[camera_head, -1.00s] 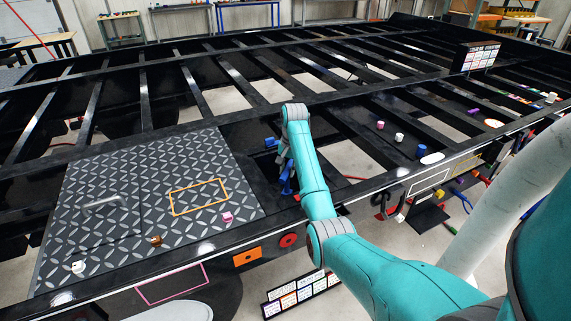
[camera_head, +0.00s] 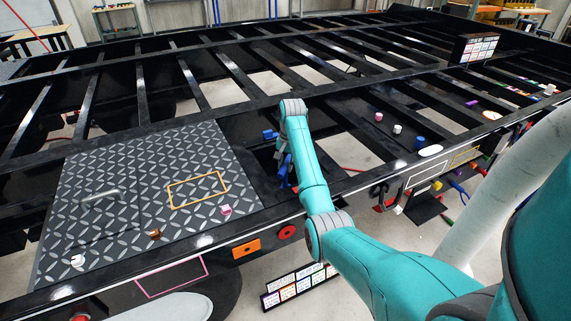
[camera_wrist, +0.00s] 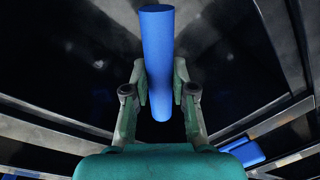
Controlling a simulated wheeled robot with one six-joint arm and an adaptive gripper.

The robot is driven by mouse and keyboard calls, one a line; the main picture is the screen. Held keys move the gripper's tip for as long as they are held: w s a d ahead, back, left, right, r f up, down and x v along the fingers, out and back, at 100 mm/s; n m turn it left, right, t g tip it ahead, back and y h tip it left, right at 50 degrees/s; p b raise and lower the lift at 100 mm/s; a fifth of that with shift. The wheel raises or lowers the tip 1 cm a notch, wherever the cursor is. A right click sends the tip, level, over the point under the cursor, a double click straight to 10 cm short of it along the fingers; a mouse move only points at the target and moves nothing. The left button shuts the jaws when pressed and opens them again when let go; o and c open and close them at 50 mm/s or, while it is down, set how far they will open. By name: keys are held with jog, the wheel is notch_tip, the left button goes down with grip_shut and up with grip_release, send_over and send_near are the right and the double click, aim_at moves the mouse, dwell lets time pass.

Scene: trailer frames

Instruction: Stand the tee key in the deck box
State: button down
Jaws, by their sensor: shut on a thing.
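A smooth blue bar, which looks like part of the tee key (camera_wrist: 157,50), stands between the two green fingers of my gripper (camera_wrist: 160,85) in the wrist view. The fingers are shut on it, and it reaches beyond them. In the head view my gripper (camera_head: 283,165) is partly hidden behind my teal arm, over the dark frame just right of the patterned plate. Blue parts (camera_head: 270,135) show there beside the arm; I cannot tell which belong to the key. I cannot make out the deck box for sure; the area around the gripper is dark.
The patterned deck plate (camera_head: 105,190) lies left, with a yellow outline (camera_head: 198,189) and a pink block (camera_head: 226,210) on it. Black frame beams with open gaps spread behind. A blue cylinder (camera_head: 420,143) and small blocks stand on the frame at right.

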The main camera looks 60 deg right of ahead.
jog(key=shift+f, duration=0.2)
jog(key=c, duration=0.9)
grip_release()
jog(key=shift+o, duration=0.2)
